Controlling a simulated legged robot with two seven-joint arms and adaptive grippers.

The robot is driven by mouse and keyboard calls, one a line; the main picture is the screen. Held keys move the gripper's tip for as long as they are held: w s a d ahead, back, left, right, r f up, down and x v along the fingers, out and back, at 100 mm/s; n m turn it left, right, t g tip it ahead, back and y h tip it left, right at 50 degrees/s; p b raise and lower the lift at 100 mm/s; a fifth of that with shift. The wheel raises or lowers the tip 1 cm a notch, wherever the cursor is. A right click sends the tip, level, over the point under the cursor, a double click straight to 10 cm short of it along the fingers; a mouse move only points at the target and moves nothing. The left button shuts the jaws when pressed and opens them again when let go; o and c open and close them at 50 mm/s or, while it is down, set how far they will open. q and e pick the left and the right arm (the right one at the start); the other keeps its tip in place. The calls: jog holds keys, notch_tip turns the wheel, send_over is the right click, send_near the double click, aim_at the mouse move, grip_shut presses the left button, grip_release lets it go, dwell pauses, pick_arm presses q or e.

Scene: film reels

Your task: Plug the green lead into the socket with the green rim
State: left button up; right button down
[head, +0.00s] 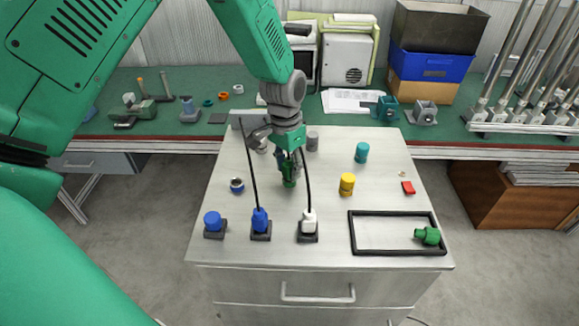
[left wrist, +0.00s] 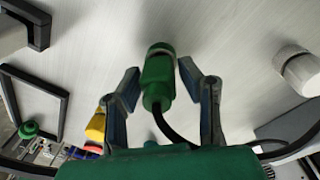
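A green ring with a greyish inside (left wrist: 160,47) shows at the plug's far end in the wrist view. I cannot tell whether this is the socket's rim or part of the plug, or whether the plug is seated. My right gripper is out of view.
A blue plug (head: 260,222) and a white plug (head: 308,224) with upright leads stand near the cabinet's front. A blue-rimmed piece (head: 237,186) lies left, a yellow cylinder (head: 347,184) right. A black frame (head: 352,233) has a green connector (head: 428,235) at its right side.

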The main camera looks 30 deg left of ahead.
aim_at(287, 162)
pick_arm(q)
jog(key=shift+w+a+r+p, duration=0.1)
jog(key=shift+a+r+p, duration=0.05)
jog(key=shift+r+p, duration=1.85)
jog(key=shift+a+r+p, duration=0.15)
jog(key=shift+r+p, duration=1.5)
jog(key=shift+r, duration=0.6)
jog(key=shift+a+r, duration=0.1)
jog(key=shift+r, duration=1.1)
